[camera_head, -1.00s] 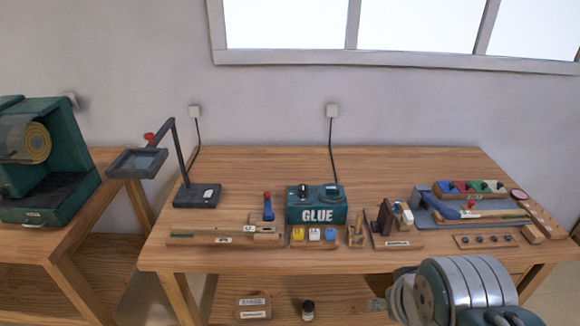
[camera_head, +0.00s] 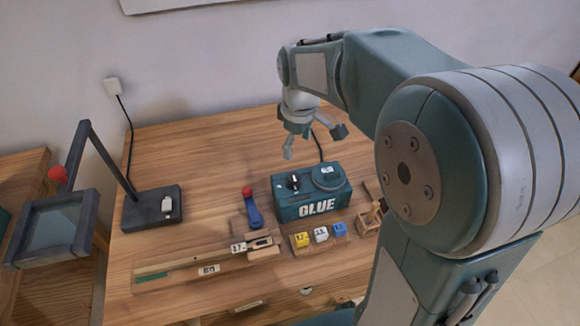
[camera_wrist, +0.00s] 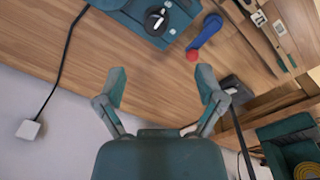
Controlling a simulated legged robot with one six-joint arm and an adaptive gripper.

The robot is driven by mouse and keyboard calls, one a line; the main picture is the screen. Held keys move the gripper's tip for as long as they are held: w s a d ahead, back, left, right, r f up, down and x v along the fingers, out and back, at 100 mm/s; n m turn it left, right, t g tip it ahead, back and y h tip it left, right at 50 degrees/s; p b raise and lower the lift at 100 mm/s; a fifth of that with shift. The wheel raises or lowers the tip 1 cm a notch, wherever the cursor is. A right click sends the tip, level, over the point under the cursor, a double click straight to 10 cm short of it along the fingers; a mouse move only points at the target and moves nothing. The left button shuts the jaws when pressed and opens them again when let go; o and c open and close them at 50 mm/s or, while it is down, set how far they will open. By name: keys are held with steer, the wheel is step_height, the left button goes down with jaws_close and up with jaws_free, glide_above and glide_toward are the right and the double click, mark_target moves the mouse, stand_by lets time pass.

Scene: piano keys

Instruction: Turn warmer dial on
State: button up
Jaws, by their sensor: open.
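The teal glue warmer (camera_head: 316,208), marked GLUE, sits on the wooden workbench. Its black dial (camera_head: 293,181) with a white mark is on the top, left of a round lid (camera_head: 327,176). In the wrist view the dial (camera_wrist: 157,20) is at the top, above the gap between my fingers. My gripper (camera_head: 315,143) is open and empty, above the bench and behind the warmer in the head view. Its two spread fingers also show in the wrist view (camera_wrist: 161,82). The fingers are apart from the dial.
Yellow (camera_head: 301,240), white and blue blocks sit in front. A dark magnifier stand (camera_head: 152,208) is at the left. A cable runs behind the warmer. The bench's back left is clear.

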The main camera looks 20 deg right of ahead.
mark_target(293, 176)
steer(key=shift+n+g, duration=0.3)
steer(key=shift+n, duration=0.2)
steer(key=f, duration=0.4)
steer(key=w+f, duration=0.1)
steer(key=f, duration=0.3)
steer(key=w+f, duration=0.1)
steer(key=f, duration=0.3)
steer(key=shift+a+f, duration=0.1)
steer(key=shift+f, duration=0.3)
steer(key=c, duration=1.2)
